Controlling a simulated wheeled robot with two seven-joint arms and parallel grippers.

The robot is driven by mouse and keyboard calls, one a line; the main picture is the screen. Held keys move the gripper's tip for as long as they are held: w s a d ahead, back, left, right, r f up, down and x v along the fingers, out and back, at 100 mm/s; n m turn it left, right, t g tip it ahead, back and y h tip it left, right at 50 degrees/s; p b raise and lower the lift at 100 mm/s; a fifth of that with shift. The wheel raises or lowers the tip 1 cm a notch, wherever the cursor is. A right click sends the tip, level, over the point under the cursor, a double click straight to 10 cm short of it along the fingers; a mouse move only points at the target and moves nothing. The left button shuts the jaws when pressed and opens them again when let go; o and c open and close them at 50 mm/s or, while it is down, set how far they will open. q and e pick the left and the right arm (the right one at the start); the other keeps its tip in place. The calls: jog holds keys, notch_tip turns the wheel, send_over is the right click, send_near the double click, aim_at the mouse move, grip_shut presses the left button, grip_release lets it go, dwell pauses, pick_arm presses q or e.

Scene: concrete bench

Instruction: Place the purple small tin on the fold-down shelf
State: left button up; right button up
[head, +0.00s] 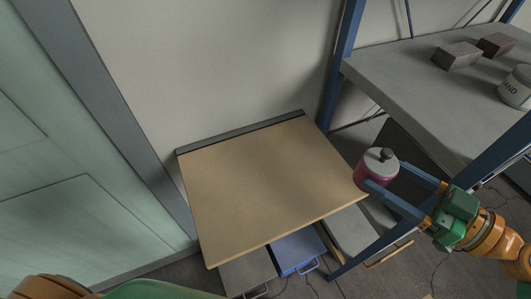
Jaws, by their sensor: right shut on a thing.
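The purple small tin (362,178) has a grey lid with a dark knob on top. My right gripper (380,177) is shut on it and holds it roughly upright. In the head view the tin appears just off the right edge of the fold-down shelf, near its front right corner. The fold-down shelf (250,180) is a flat tan board, lowered against the wall, and its top is bare. My left arm shows only at the bottom left, and its gripper is out of the picture.
A blue-framed concrete bench (420,95) stands at the right, bearing two dark blocks (457,55) and a pale can marked "AND" (516,88). A blue post of the frame rises beside the shelf. Grey and blue handled boxes (297,249) sit below the shelf's front. A green door is at left.

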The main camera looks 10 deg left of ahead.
jog(key=w+a+f+p, duration=0.2)
jog(key=w+a+f, duration=0.1)
jog(key=a, duration=0.5)
jog(key=b, duration=0.2)
send_over(303, 186)
notch_tip(303, 186, down, 7)
jog(key=shift+r, duration=0.15)
notch_tip(303, 186, down, 3)
jog(key=shift+b, duration=0.95)
jog(key=o, duration=1.5)
